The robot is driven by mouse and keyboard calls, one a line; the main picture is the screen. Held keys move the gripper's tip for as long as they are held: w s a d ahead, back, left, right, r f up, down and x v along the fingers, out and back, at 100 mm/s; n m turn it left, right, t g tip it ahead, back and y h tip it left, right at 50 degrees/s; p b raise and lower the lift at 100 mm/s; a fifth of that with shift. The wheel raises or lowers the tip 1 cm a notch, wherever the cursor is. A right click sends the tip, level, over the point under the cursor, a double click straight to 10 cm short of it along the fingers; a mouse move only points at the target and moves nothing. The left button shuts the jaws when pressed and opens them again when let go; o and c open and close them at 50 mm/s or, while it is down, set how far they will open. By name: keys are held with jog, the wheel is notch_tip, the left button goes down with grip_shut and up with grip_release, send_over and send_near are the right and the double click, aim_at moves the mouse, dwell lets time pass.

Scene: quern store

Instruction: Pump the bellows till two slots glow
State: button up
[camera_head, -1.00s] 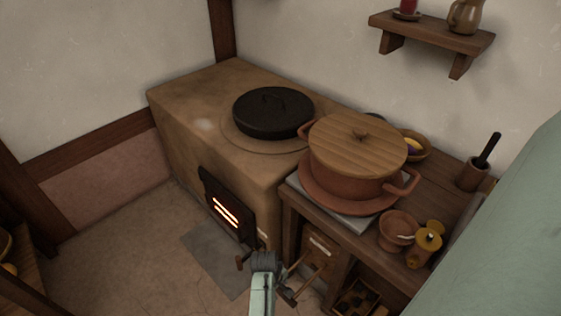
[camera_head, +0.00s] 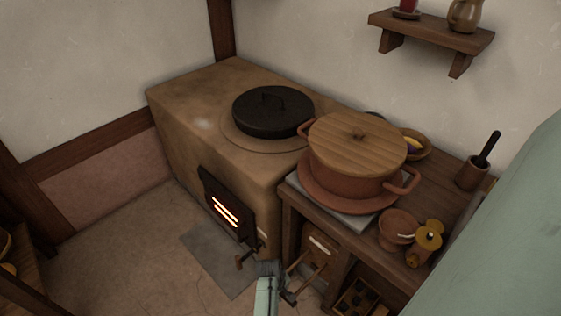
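The clay stove (camera_head: 190,130) has a black fire door (camera_head: 243,222) low on its front. Bright slots (camera_head: 225,211) glow orange-white in the door; they are too small to count surely. What looks like the wooden bellows (camera_head: 316,262) sits low under the bench, right of the stove, with rod-like wooden parts (camera_head: 293,292) sticking out in front. My gripper (camera_head: 270,268) is low in the picture, beside these rods, seen from behind. Its fingers are small and dark, so I cannot tell whether they hold or touch a rod.
A lidded clay pot (camera_head: 350,180) stands on the wooden bench (camera_head: 440,185). A clay bowl (camera_head: 398,226) and a yellow-brown jar (camera_head: 425,243) are near its front edge. A black lid (camera_head: 272,112) covers the stove top. A dark compartmented box (camera_head: 358,298) is under the bench.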

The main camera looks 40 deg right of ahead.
grip_shut()
dwell(0.4)
jog(key=w+d+b, duration=0.1)
jog(key=d+b, duration=0.4)
jog(key=d, duration=0.9)
jog(key=shift+d+b, duration=0.15)
jog(key=shift+b, duration=0.2)
jog(key=shift+o, duration=1.6)
grip_release()
jog(key=shift+w, duration=0.1)
